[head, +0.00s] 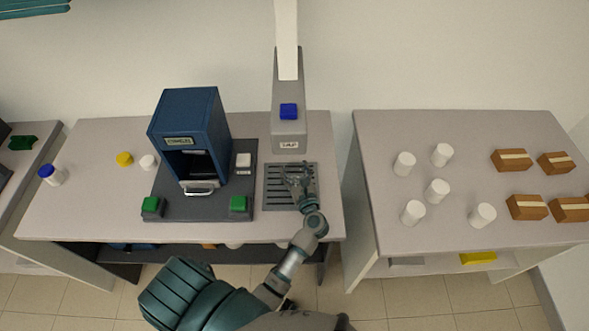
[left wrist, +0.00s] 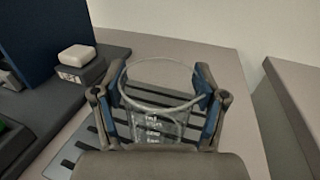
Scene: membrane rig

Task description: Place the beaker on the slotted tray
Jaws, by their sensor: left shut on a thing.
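The slotted tray (head: 275,201) is a grey plate with dark slots at the right end of the middle table. My left gripper (head: 297,172) is over this tray in the head view. In the left wrist view my left gripper (left wrist: 160,105) is shut on a clear glass beaker (left wrist: 158,125) with white markings, one finger on each side. The beaker looks upright, with the slots of the tray (left wrist: 70,160) showing through and around it. I cannot tell whether its base touches the tray. In the head view the beaker is hard to make out. My right gripper is not in view.
A blue machine (head: 190,135) on a dark base with green buttons stands left of the tray. A grey column with a blue button (head: 289,111) stands behind it. The right table (head: 400,235) holds several white containers and brown boxes, across a gap.

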